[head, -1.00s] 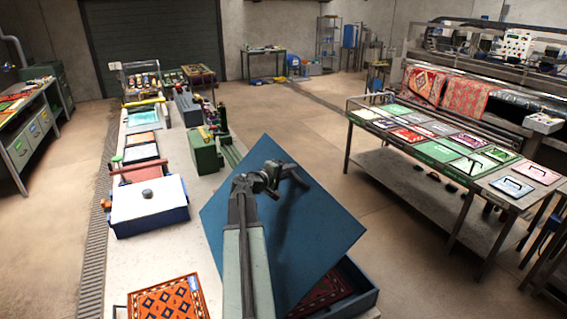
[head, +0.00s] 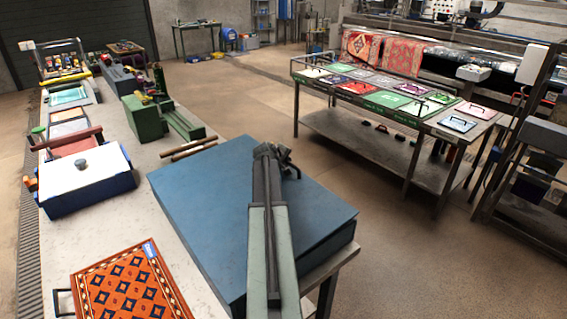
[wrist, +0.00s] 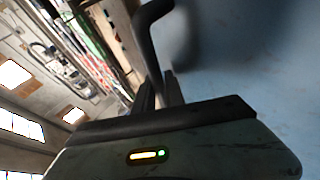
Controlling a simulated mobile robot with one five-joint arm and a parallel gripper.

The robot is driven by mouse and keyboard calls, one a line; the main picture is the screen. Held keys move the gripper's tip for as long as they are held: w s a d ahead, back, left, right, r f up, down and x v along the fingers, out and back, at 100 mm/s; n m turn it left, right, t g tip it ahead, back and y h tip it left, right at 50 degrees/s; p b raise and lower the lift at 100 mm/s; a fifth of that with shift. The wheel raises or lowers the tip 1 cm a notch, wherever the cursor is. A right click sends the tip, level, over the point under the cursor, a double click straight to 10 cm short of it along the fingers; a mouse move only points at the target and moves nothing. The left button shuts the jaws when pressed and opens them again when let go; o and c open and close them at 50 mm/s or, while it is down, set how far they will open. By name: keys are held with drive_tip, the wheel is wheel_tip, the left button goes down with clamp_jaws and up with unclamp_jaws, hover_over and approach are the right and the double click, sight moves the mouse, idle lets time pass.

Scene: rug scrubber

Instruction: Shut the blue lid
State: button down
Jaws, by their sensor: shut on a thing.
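The blue lid (head: 235,195) lies about flat over its blue box (head: 310,262) at the front right of the long bench. No gap shows clearly between the lid and the box, but my arm covers part of the near side. My gripper (head: 288,165) is at the far right part of the lid. In the wrist view the lid (wrist: 245,60) fills the right side, and my gripper (wrist: 160,90) is shut on a dark curved handle (wrist: 147,40). The inside of the box is hidden.
A patterned orange rug sample (head: 128,285) lies left of the box. A white-topped blue box (head: 88,185) stands behind it. Wooden rods (head: 190,149) and a green block (head: 145,118) lie beyond the lid. A table of samples (head: 390,98) stands to the right across open floor.

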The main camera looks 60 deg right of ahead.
drive_tip(key=shift+d+f+b, duration=0.2)
drive_tip(key=shift+f+b, duration=0.75)
drive_tip(key=shift+f, duration=0.4)
drive_tip(key=shift+w+a, duration=0.1)
drive_tip(key=shift+w, duration=0.05)
drive_tip(key=c, duration=1.4)
unclamp_jaws()
drive_tip(key=shift+a, duration=0.1)
drive_tip(key=p+v, duration=0.5)
drive_tip(key=v, duration=0.2)
drive_tip(key=shift+a+r, duration=0.15)
drive_tip(key=shift+r, duration=0.25)
drive_tip(key=shift+f, duration=0.1)
